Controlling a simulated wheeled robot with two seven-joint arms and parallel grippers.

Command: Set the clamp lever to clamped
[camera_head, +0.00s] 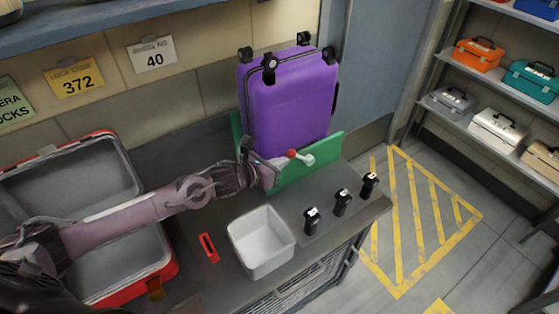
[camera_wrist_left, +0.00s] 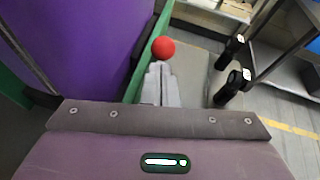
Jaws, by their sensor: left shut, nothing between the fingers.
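The clamp lever has a red ball knob (camera_head: 292,154) and a pale bar with a rounded end (camera_head: 307,160). It is at the green holder (camera_head: 322,160) in front of the purple suitcase (camera_head: 290,100). My left gripper (camera_head: 279,162) is shut and empty, its tips close to the knob; I cannot tell whether they touch. In the left wrist view the red knob (camera_wrist_left: 163,48) sits just beyond the shut fingertips (camera_wrist_left: 159,68), and the rest of the lever is hidden. My right gripper is not in view.
A white bin (camera_head: 247,262), a red slotted piece (camera_head: 209,247) and several black-handled items (camera_head: 342,203) stand on the grey bench. An open red case (camera_head: 165,275) lies at left under my arm. Toolbox shelves (camera_head: 470,128) stand at right.

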